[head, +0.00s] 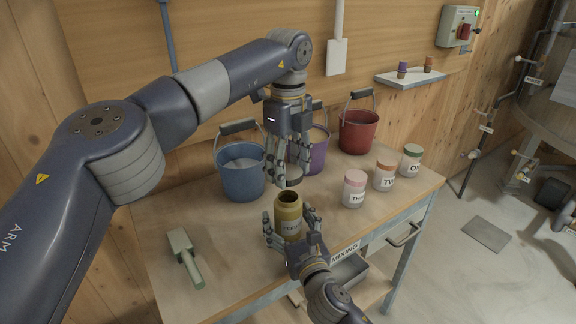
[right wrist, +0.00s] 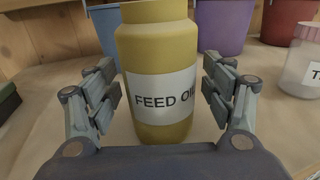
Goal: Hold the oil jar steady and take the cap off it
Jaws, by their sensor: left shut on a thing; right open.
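The oil jar (head: 289,217) is yellow-brown and stands upright on the table with its dark mouth open. Its label reads "FEED OI…" in the right wrist view (right wrist: 160,92). My left gripper (head: 287,172) is above the jar, pointing down, shut on the dark cap (head: 291,182). The cap is clear of the jar's mouth, a little above it; the fingers hide part of it. My right gripper (head: 289,226) is open, with one finger on each side of the jar; in the right wrist view both fingers look apart from its wall.
On the table (head: 215,226) stand a blue bucket (head: 240,178), a purple bucket (head: 318,155), a red bucket (head: 358,133) and several labelled jars, including a pink-lidded one (head: 354,190). The table's front left is mostly clear.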

